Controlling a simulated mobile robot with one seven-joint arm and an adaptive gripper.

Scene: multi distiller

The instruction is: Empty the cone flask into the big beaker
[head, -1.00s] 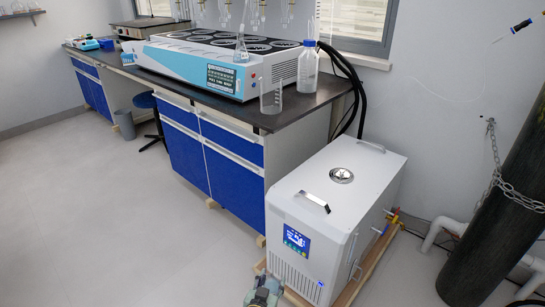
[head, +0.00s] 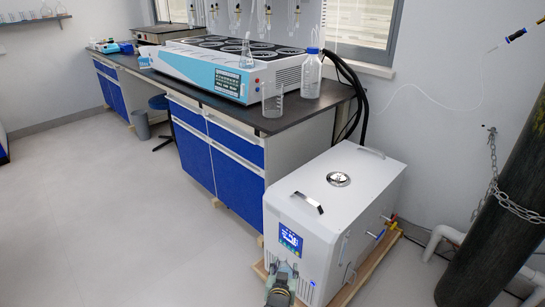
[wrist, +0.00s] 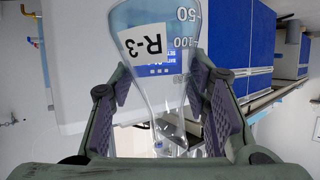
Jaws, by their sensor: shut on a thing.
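My gripper (wrist: 175,100) is shut on the neck of a clear cone flask (wrist: 190,17) marked R-3. In the wrist view its neck is between the fingers and its wide body points to the top of the picture. I cannot tell how much liquid it holds. In the head view part of my arm shows at the bottom, in front of the white chiller; the held flask is not clear there. The big beaker (head: 273,103), clear and upright, stands near the bench's right front corner, well apart from my gripper.
The white chiller box (head: 335,195) stands on the floor by the bench (head: 290,123). A distiller unit (head: 205,72) fills much of the bench top, with another cone flask (head: 246,60) on it. A blue-capped bottle (head: 311,78) stands behind the beaker. A chained gas cylinder (head: 510,200) is at right.

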